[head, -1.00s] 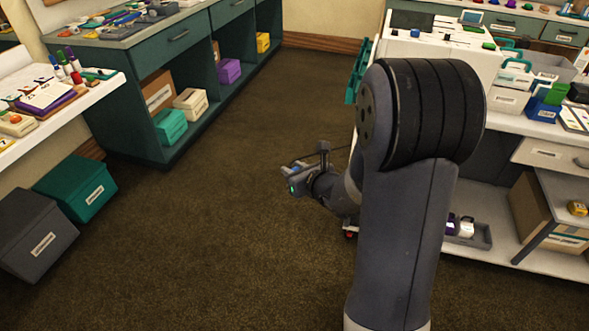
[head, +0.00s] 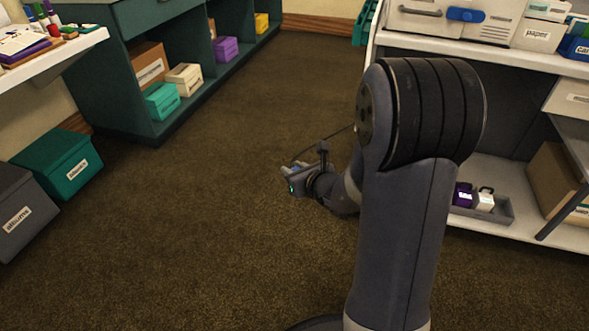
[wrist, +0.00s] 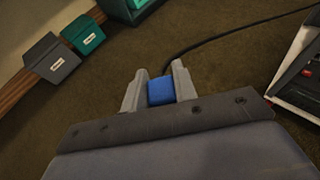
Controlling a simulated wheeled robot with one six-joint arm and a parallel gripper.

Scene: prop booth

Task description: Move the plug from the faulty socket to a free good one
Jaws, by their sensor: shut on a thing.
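My gripper (head: 290,178) is shut on a blue plug (wrist: 161,91), low over the carpet in the middle of the head view. In the wrist view, the plug sits between the two grey fingers of my gripper (wrist: 159,82). A black cable (wrist: 210,38) runs from behind the plug to the upper right. In the wrist view, a dark strip with a small red part (wrist: 306,72) shows at the right edge beside a white panel. I cannot tell whether it holds sockets. No socket can be made out clearly in the head view.
A white workbench with a lower shelf (head: 540,234) stands on the right, with a grey tray (head: 500,212) on it. A teal box (head: 57,165) and a dark grey box (head: 22,215) stand at the left. Open carpet (head: 200,240) lies between, with a green cabinet behind.

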